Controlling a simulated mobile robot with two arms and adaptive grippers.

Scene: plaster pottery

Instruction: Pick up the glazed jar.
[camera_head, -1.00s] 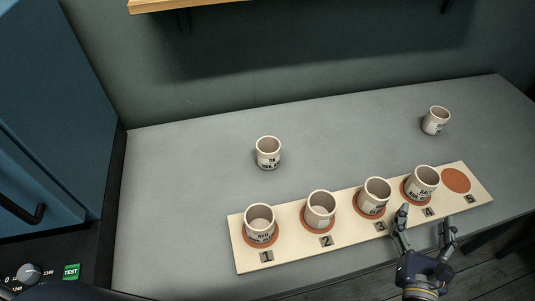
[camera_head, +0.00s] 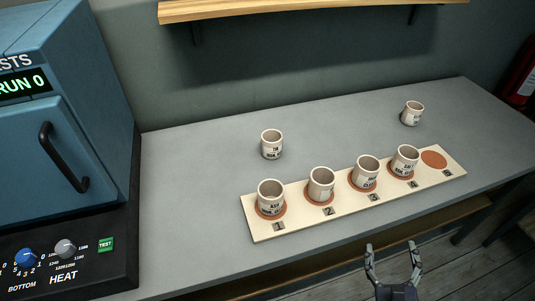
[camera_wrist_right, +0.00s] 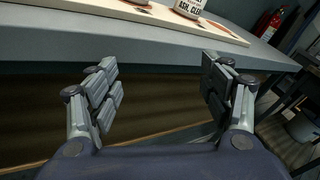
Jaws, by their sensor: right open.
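Several similar cream jars with dark lettering stand upright on the grey table. One stands alone behind the board (camera_head: 272,145); another stands alone at the back right (camera_head: 412,114). Jars stand on spots 1 (camera_head: 271,197), 2 (camera_head: 321,185), 3 (camera_head: 367,172) and 4 (camera_head: 405,159) of the numbered board (camera_head: 262,234). I cannot tell which jar is the glazed one; the lettering is mostly too small. My right gripper (camera_head: 392,248) is open and empty, in front of the table's front edge. In the right wrist view, its spread fingers (camera_wrist_right: 162,80) face the table edge, below a jar marked "ASH, CLEAR" (camera_wrist_right: 190,8).
Spot 5 (camera_head: 434,158) on the board is bare. A blue kiln (camera_head: 95,120) with knobs and a green TEST button stands at the left. A wooden shelf (camera_head: 310,10) hangs above the table. A red extinguisher (camera_head: 520,72) is at the far right. The table's left part is clear.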

